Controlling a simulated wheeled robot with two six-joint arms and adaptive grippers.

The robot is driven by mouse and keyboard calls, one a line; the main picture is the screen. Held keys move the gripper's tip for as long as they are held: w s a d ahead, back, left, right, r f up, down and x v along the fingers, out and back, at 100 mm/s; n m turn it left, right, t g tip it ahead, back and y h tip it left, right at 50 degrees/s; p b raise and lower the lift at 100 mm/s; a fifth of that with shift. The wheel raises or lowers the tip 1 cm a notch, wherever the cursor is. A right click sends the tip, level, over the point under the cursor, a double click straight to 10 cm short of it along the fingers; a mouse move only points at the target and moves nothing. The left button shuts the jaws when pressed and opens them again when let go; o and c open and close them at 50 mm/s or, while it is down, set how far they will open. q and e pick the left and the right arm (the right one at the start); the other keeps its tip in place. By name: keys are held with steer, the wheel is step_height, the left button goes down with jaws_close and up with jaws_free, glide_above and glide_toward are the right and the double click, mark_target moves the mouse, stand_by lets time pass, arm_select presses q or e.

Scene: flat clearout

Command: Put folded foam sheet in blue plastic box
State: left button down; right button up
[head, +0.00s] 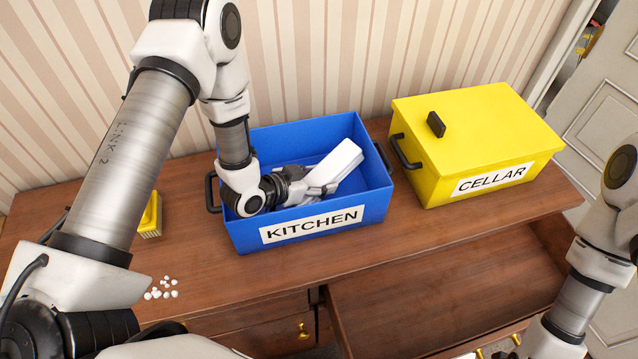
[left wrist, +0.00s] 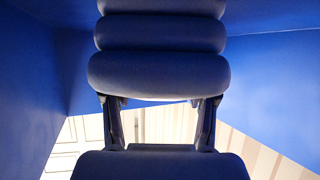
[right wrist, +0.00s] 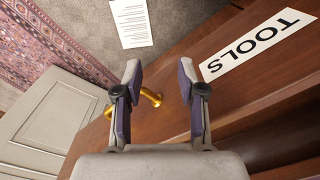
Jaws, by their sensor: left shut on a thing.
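The folded foam sheet (head: 339,163) is a pale, thick folded slab, tilted inside the blue plastic box (head: 350,206) labelled KITCHEN. My left gripper (head: 322,186) is down inside the box and shut on the sheet's lower end. In the left wrist view the sheet shows as shaded, rounded folds (left wrist: 158,75) at the fingers, with blue box walls around. Whether the sheet touches the box floor is hidden. My right gripper (right wrist: 163,90) is open and empty, fingers apart, near a brass handle (right wrist: 151,97).
A closed yellow box (head: 475,150) labelled CELLAR stands right of the blue box. A small yellow item (head: 150,218) and several white pellets (head: 163,289) lie at left on the wooden cabinet top (head: 210,275). A drawer front carries a TOOLS label (right wrist: 256,46).

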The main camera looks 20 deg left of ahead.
arm_select(q)
steer(key=c, duration=0.7)
jaws_free()
steer(key=shift+f, duration=0.25)
steer(key=o, duration=0.3)
steer(key=shift+o, duration=0.2)
steer(key=shift+w, duration=0.3)
steer(key=b+v, duration=0.1)
steer(key=v, duration=0.6)
steer(key=shift+a+r, duration=0.15)
steer(key=shift+s+r, duration=0.15)
steer(key=shift+s, duration=0.15)
steer(key=shift+w, duration=0.1)
